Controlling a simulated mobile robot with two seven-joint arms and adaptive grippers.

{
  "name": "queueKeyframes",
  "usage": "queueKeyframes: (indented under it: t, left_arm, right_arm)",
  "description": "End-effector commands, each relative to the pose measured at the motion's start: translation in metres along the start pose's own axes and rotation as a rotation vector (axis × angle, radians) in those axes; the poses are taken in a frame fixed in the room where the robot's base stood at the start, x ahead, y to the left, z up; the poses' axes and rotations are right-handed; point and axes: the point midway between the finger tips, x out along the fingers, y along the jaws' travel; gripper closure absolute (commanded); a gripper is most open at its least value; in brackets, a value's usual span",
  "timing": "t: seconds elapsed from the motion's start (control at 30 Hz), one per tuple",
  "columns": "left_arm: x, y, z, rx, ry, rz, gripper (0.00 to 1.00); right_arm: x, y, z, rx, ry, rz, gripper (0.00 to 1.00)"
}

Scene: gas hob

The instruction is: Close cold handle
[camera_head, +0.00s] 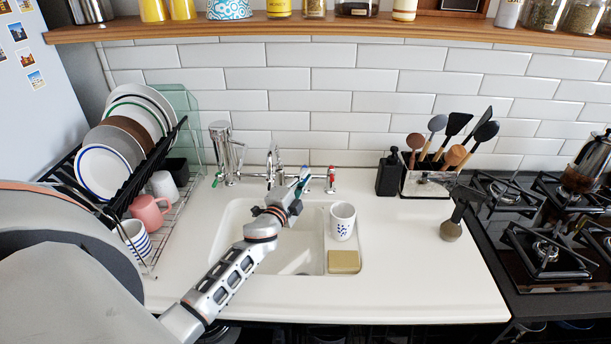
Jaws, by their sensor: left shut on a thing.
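The cold handle (305,172), marked blue, is at the back of the sink, just right of the faucet (272,170). My left gripper (300,184) reaches over the sink and is shut on this handle. The gripper and wrist hide much of the handle and its base, so its exact angle is hard to tell. The red-marked hot handle (331,174) stands free to the right. My right gripper is not in view.
A white mug (343,220) and a sponge (344,262) are at the sink's right side. A dish rack (150,250) stands left, a utensil holder (425,184) and black bottle (389,176) right.

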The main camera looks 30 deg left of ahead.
Motion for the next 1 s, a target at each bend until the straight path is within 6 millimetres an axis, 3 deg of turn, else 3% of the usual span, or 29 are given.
queueKeyframes:
  t: [0.3, 0.4, 0.77, 1.0]
  left_arm:
    - [0.0, 0.0, 0.0, -0.002, 0.01, 0.002, 1.0]
    - [0.0, 0.0, 0.0, -0.002, 0.009, 0.002, 0.76]
    - [-0.002, 0.0, 0.0, -0.002, 0.008, 0.002, 0.76]
    - [-0.029, 0.001, 0.001, -0.002, 0.009, 0.003, 0.76]
  right_arm:
    - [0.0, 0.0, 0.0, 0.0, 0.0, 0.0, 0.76]
    - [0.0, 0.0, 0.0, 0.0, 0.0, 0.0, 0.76]
    - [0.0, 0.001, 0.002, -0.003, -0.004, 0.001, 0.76]
    - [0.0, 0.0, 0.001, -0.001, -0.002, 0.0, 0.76]
